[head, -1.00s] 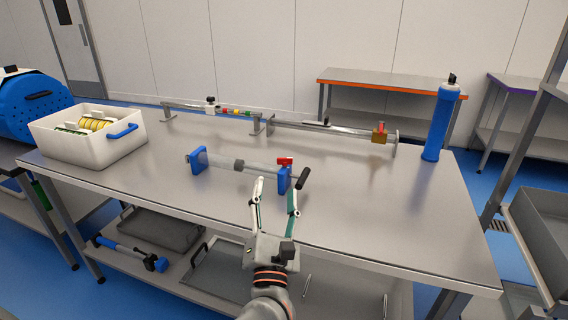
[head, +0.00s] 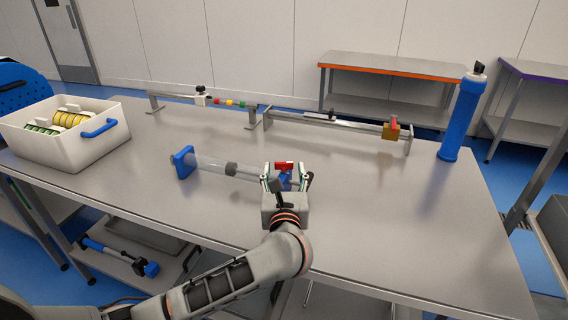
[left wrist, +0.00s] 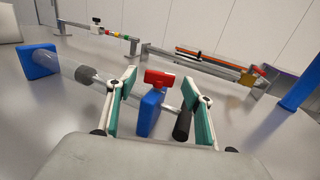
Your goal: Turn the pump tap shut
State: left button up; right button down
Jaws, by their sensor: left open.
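The pump (head: 208,164) lies on the steel table as a clear tube between two blue end blocks. Its red tap (head: 284,166) sits on top of the right-hand end block, and the tap also shows in the left wrist view (left wrist: 160,79). My left gripper (head: 287,179) is open, with its fingers on either side of the blue end block (left wrist: 149,113) and the tap. The black-handled rod (left wrist: 183,122) also lies between the fingers in the left wrist view. I cannot tell whether a finger touches anything. My right gripper is not in view.
A white tub (head: 66,146) with yellow and green discs stands at the left. Behind the pump are a metal rail (head: 345,124) with a brass block and a rail with coloured beads (head: 230,103). A blue cylinder (head: 462,120) stands at the far right. The table's right front is clear.

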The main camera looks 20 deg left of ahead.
aim_at(284, 166)
pick_arm(q)
jog(key=shift+x, duration=1.65)
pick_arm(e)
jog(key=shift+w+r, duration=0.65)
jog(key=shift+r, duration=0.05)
pick_arm(q)
jog(key=shift+c, duration=0.4)
